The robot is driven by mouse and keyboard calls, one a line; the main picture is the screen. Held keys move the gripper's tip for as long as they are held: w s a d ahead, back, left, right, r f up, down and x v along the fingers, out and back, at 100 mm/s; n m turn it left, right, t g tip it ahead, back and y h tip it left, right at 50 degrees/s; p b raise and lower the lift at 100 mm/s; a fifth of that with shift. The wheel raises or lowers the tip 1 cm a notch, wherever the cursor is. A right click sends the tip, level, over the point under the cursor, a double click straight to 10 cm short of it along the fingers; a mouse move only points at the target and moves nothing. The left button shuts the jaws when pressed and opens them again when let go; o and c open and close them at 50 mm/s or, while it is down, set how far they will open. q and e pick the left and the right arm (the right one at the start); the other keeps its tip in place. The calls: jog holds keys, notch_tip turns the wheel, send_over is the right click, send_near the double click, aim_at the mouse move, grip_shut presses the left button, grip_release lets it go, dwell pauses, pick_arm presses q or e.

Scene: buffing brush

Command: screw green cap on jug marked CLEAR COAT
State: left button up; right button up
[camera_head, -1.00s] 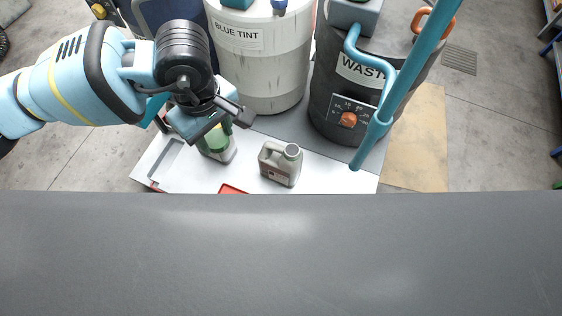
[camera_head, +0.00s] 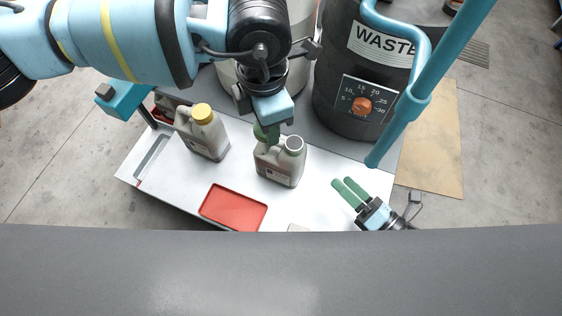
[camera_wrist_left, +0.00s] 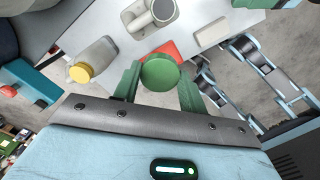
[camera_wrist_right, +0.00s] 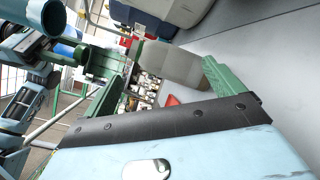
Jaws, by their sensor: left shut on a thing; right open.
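My left gripper (camera_head: 266,134) is shut on a green cap (camera_wrist_left: 160,73), seen top-on between its green fingers in the left wrist view. In the head view it hovers over the handle side of an uncapped grey-beige jug (camera_head: 278,168). The jug's round mouth shows just right of the fingers, which hide the cap and part of the handle. The left wrist view also shows this jug (camera_wrist_left: 145,22). Its label is too small to read. My right gripper (camera_head: 344,184) is open and empty, right of this jug, fingers pointing towards it.
A similar jug with a yellow cap (camera_head: 203,132) stands to the left on the white table (camera_head: 320,205). A red tray (camera_head: 233,207) lies in front. The dark WASTE drum (camera_head: 350,75) and a blue pipe (camera_head: 420,85) stand behind and right.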

aim_at(291, 159)
pick_arm(q)
jog(key=w+d+f+n+b, duration=0.2)
jog(key=w+d+n+b, duration=0.1)
jog(key=d+n+b, duration=0.2)
jog(key=shift+w+d+f+n+b, duration=0.25)
jog(key=shift+n+b, duration=0.7)
jog(key=shift+n, duration=1.45)
pick_arm(e)
jog(key=shift+w+a+f+n+g+y, duration=0.3)
jog(key=shift+w+f+n+g+y, duration=0.55)
jog(key=shift+n, duration=1.8)
jog(key=shift+w+a+f+n+g+y, duration=0.3)
jog(key=shift+w+n+g+y, duration=0.5)
jog(key=shift+n, duration=1.9)
jog(key=shift+w+a+f+n+g+y, duration=0.3)
jog(key=shift+f+n+g+y, duration=0.6)
jog(key=shift+n, duration=1.75)
pick_arm(q)
jog(key=shift+s+f, duration=0.1)
jog(key=shift+f, duration=0.05)
pick_arm(e)
jog(key=shift+r+g+h, duration=0.25)
jog(key=shift+r+h, duration=0.05)
jog(key=shift+h, duration=0.05)
jog(key=x, duration=1.2)
